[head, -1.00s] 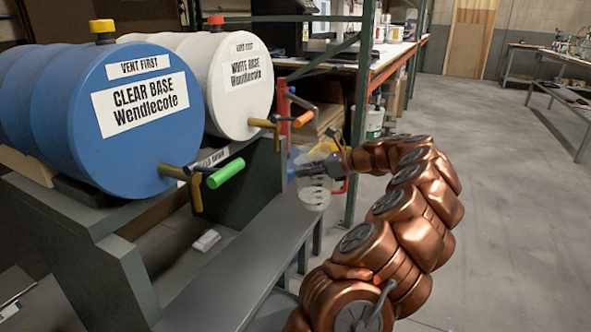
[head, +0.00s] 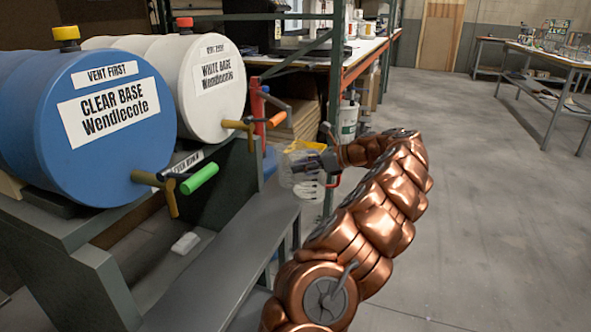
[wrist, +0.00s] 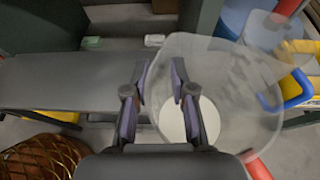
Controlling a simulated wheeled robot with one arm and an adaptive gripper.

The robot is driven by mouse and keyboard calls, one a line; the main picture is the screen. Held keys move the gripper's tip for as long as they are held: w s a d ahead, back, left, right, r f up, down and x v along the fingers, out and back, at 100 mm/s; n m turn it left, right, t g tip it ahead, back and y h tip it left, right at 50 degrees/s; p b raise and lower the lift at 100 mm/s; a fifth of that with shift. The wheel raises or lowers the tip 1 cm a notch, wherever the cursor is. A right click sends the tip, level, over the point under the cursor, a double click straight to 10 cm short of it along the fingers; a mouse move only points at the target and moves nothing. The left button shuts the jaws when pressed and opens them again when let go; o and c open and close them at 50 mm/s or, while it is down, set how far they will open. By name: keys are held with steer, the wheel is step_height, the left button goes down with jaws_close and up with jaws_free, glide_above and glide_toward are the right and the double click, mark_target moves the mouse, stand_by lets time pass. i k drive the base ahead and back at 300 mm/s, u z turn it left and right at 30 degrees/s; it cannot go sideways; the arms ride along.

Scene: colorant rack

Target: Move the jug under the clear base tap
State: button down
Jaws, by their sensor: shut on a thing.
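The clear jug (head: 303,184) hangs in the air at the right end of the bench, below and right of the white base drum's tap. My gripper (head: 322,163) is at its upper right. In the wrist view my gripper (wrist: 160,88) overlaps the left part of the jug (wrist: 238,72), which has a pale round patch at its bottom; the exact grip point is unclear. The clear base tap (head: 168,190), brass with a green handle (head: 199,178), projects from the blue drum (head: 110,150), left of the jug.
The grey bench (head: 225,262) runs below the taps, with its top mostly bare. A white drum (head: 190,85) stands beyond the blue one, its tap (head: 250,125) with an orange handle. A yellow container (head: 306,145) and a shelf post (head: 336,95) are behind my gripper. Open floor lies right.

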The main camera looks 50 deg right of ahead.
mark_target(209, 294)
steer(key=k, duration=1.5)
